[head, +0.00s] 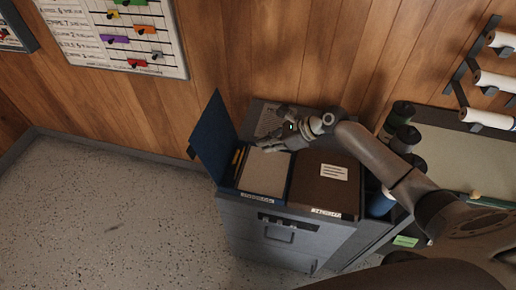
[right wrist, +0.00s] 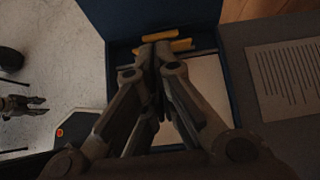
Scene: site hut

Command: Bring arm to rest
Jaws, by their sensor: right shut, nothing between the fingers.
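My right arm comes in from the right in the head view. Its gripper (head: 268,142) is over the back of an open file box (head: 237,185) on a grey cabinet. In the right wrist view the gripper (right wrist: 155,55) is shut and empty, above the box's pale papers (right wrist: 205,75) and yellow tabs (right wrist: 165,42). The box's blue lid (head: 212,138) stands open to the left. What looks like my left gripper (right wrist: 25,105) shows small and dark at the left of the right wrist view; its opening is unclear. It is not in the head view.
A brown box (head: 318,192) with a white label sits right of the open one. The grey cabinet (head: 275,222) stands against the wood wall. Dark rolls (head: 400,125) and a wall rack of white rolls (head: 490,80) are at right. The speckled floor (head: 100,210) at left is clear.

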